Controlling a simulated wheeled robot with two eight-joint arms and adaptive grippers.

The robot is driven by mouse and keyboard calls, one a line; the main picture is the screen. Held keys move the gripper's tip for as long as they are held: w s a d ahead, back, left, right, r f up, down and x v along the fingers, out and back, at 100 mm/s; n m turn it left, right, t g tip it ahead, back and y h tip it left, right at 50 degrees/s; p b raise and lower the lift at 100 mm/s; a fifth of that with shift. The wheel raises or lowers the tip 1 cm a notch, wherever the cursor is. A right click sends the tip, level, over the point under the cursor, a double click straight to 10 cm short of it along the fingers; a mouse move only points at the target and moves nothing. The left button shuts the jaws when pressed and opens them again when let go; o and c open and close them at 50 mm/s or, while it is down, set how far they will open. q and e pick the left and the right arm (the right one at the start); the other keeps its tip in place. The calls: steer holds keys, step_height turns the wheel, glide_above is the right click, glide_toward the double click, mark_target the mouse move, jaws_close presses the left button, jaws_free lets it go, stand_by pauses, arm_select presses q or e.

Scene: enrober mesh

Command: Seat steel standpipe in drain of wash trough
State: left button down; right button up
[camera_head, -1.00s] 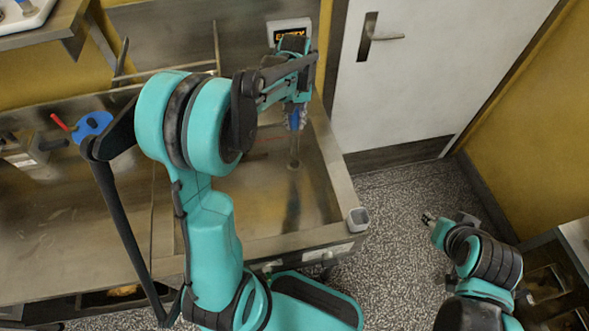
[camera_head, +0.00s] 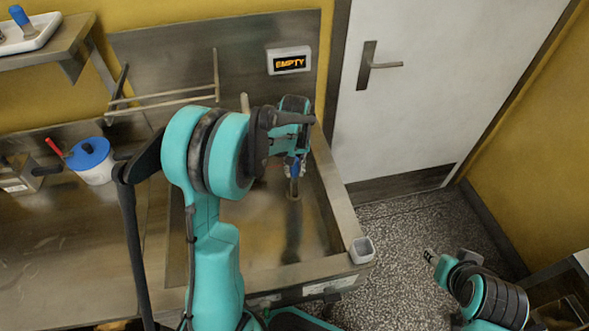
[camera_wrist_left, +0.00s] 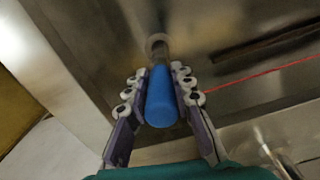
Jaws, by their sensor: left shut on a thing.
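My left gripper (camera_head: 296,172) is shut on the blue-topped steel standpipe, whose blue grip (camera_wrist_left: 161,98) lies between the fingers in the left wrist view. The steel part (camera_wrist_left: 159,56) points down, in line with the round drain (camera_wrist_left: 155,41) in the trough floor. In the head view the lower end is at the drain (camera_head: 294,197); I cannot tell whether it is inside or just above it. The steel wash trough (camera_head: 340,210) lies under my left arm. My right gripper (camera_head: 431,257) is out over the floor, away from the trough; its fingers are too small to read.
A display reading EMPTY (camera_head: 289,61) hangs on the back panel. A steel rack (camera_head: 165,97) and a white tub with a blue lid (camera_head: 92,172) are at the left. A small grey cup (camera_head: 362,250) sits on the trough's front right corner. A red line (camera_wrist_left: 255,84) marks the trough.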

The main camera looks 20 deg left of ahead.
arm_select(q)
steer(key=c, duration=1.3)
jaws_free()
steer(key=shift+f, duration=0.2)
